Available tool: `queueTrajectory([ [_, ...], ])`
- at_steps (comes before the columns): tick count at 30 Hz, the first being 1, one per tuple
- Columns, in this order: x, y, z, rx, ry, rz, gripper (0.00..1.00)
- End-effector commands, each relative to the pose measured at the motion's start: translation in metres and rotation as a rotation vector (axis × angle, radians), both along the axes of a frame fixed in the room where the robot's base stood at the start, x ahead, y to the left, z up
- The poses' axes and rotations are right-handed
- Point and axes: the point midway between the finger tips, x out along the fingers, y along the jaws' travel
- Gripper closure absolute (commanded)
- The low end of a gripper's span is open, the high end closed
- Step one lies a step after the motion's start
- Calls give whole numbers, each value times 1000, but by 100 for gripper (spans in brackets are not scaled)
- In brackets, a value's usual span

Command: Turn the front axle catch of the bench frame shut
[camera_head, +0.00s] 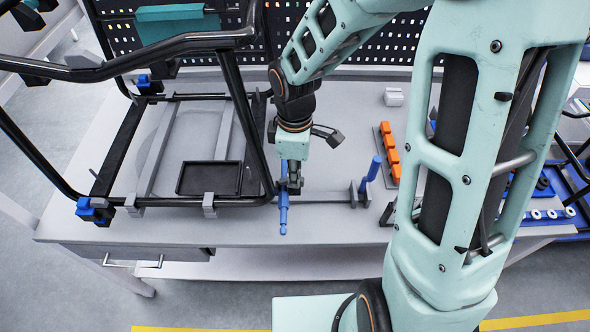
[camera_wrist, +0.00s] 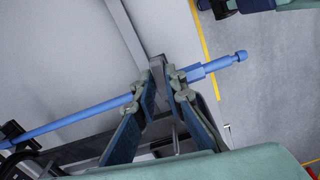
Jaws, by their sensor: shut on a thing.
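The black tubular bench frame (camera_head: 238,100) stands on the left half of the grey worktable. A blue rod (camera_head: 283,220) lies beside its front right corner, its knobbed end toward the table's front edge. In the wrist view the blue rod (camera_wrist: 75,121) passes behind my fingers and comes out to their right. My gripper (camera_head: 290,184) is low over the table there. In the wrist view my gripper (camera_wrist: 161,90) is shut on a small grey piece, apparently the front axle catch (camera_wrist: 157,68), at the rod. The fingers partly hide it, and its turn angle is unclear.
A black tray (camera_head: 210,178) lies inside the frame. A grey bar leads right to a stand with an upright blue lever (camera_head: 370,172). Orange blocks (camera_head: 390,155) sit in a rack behind it. The table front between the rod and my arm is clear.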

Motion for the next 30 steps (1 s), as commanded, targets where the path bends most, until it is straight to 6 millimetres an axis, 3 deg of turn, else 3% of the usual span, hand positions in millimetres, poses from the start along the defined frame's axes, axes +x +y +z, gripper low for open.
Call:
queueTrajectory([
  [9, 1, 1, 2, 2, -4, 122, 100],
  [26, 1, 1, 1, 1, -5, 148, 100],
  [27, 1, 1, 1, 1, -5, 148, 85],
  [30, 1, 1, 1, 2, -4, 148, 74],
])
